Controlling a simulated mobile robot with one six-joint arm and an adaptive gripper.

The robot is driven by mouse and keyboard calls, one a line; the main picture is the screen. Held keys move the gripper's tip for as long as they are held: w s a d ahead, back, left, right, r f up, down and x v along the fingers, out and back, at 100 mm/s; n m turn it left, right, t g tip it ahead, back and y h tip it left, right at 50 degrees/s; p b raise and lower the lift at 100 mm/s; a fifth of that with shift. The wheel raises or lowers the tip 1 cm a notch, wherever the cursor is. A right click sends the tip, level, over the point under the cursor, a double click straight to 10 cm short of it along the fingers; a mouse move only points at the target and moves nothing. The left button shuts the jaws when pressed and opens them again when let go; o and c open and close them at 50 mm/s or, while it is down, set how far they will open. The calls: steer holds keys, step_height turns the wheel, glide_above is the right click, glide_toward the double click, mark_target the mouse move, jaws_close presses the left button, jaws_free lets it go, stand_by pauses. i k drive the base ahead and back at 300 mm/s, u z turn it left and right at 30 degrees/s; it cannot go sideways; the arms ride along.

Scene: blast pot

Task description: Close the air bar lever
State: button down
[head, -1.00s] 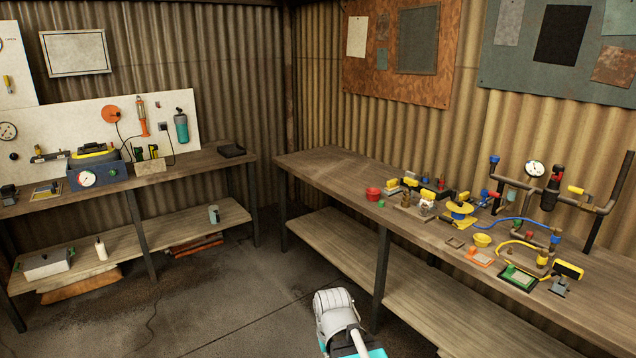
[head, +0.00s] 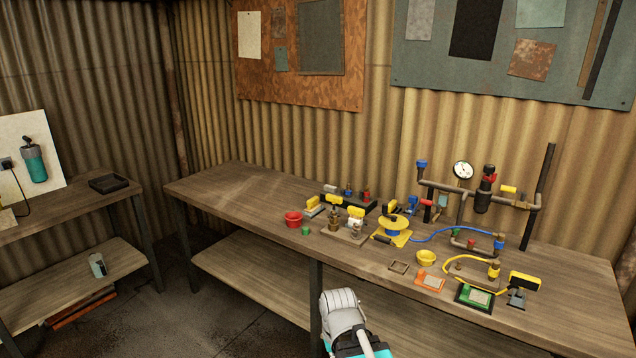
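A pipe assembly with a round white gauge (head: 463,170) stands at the back right of the long wooden bench. A yellow lever handle (head: 508,189) sits on its upper pipe, right of a black-and-red part (head: 483,190). It looks roughly level, but it is small at this distance. Other yellow handles are on the bench, at the left group (head: 356,213) and at the front right (head: 525,281). I cannot tell for sure which is the air bar lever. Part of my arm shows at the bottom centre, in front of the bench; my gripper is not visible.
The bench top (head: 240,190) is clear at its left end. A red cup (head: 293,218), a yellow cup (head: 426,257), a yellow reel (head: 391,228) with blue hose and small plates crowd its right half. A second bench (head: 60,205) stands at far left.

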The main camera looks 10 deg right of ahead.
mark_target(506, 188)
steer(key=z, duration=0.25)
steer(key=i, duration=0.6)
steer(key=z, duration=0.85)
steer(key=i, duration=0.65)
steer(key=z, duration=0.35)
steer(key=k, duration=0.9)
steer(key=z, duration=0.15)
steer(key=i, duration=0.4)
